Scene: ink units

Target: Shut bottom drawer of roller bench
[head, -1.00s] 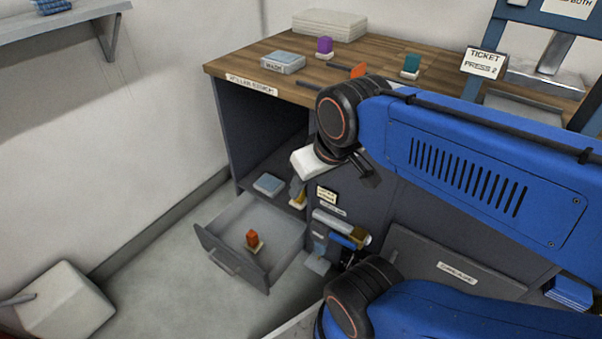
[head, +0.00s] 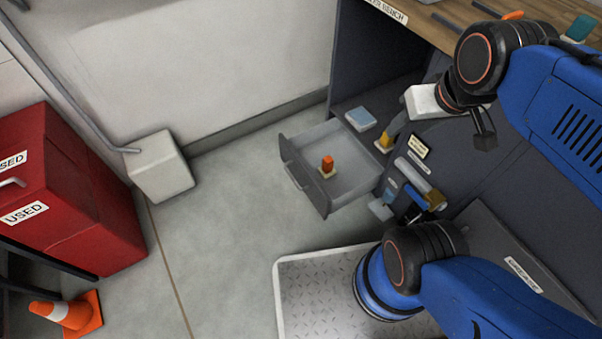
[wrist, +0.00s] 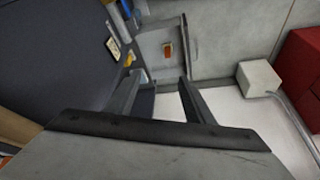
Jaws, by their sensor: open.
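The bottom drawer (head: 304,180) of the roller bench (head: 490,150) stands pulled out, low over the floor, with a bar handle on its front. An orange-red piece on a pale base (head: 327,164) stands inside it. The drawer also shows at the top middle of the wrist view (wrist: 150,42). My gripper (wrist: 160,82) is open and its fingers are apart with nothing between them. It points toward the drawer from some distance and does not touch it. In the head view its pale body is beside the bench front, above and right of the drawer; its fingertips are hard to make out.
A white block (head: 160,167) with a pipe stands by the wall. A red cabinet (head: 75,200) marked USED and an orange cone (head: 72,313) are at the left. A yellow piece (head: 384,143) and a blue-grey box (head: 360,119) sit near the drawer. The floor before the drawer is clear.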

